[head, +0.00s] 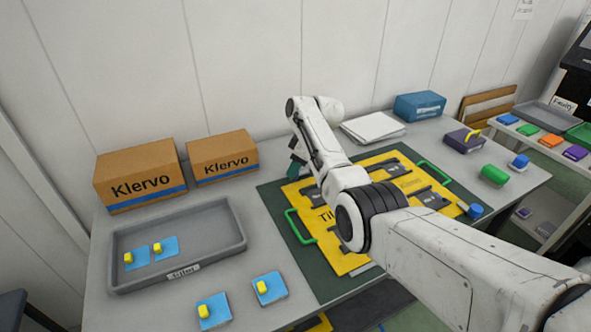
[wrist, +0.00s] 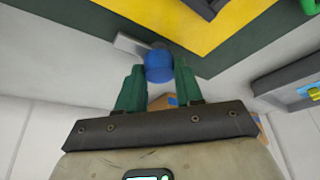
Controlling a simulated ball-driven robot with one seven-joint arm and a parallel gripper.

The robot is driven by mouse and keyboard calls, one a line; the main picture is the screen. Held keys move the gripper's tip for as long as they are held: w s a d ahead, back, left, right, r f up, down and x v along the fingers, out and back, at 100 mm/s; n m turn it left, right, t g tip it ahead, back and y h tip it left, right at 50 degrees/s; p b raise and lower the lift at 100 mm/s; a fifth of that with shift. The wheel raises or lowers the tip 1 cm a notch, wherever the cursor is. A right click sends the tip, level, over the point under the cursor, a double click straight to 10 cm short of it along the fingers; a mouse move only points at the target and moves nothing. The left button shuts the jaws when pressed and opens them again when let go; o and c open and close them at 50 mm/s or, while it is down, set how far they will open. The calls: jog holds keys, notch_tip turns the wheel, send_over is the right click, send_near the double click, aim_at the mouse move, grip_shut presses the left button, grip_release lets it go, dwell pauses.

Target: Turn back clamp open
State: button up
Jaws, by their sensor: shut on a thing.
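The back clamp shows in the wrist view as a round blue knob (wrist: 158,66) with a grey bar (wrist: 132,45) reaching left from it. The bar lies over the dark green border, apart from the yellow plate (wrist: 205,25). My gripper (wrist: 160,82) has its two green fingers on either side of the blue knob and is shut on it. In the head view my gripper (head: 297,163) is at the back left edge of the yellow plate (head: 347,263), partly hidden by my arm. The back clamp cannot be made out there. Another blue knob (head: 475,211) is at the plate's right.
Green handles (head: 296,226) rise from the plate, on a dark green mat (head: 272,198). A grey tray (head: 125,245) holds two blue pads with yellow tops. Two more lie in front. Klervo boxes (head: 222,155), white sheets (head: 373,127) and a blue box (head: 419,105) line the back.

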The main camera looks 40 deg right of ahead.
dwell(0.3)
jog(key=o, duration=1)
jog(key=shift+o, duration=0.2)
jog(key=v, duration=1)
jog(key=shift+r, duration=0.4)
jog(key=shift+d, duration=0.1)
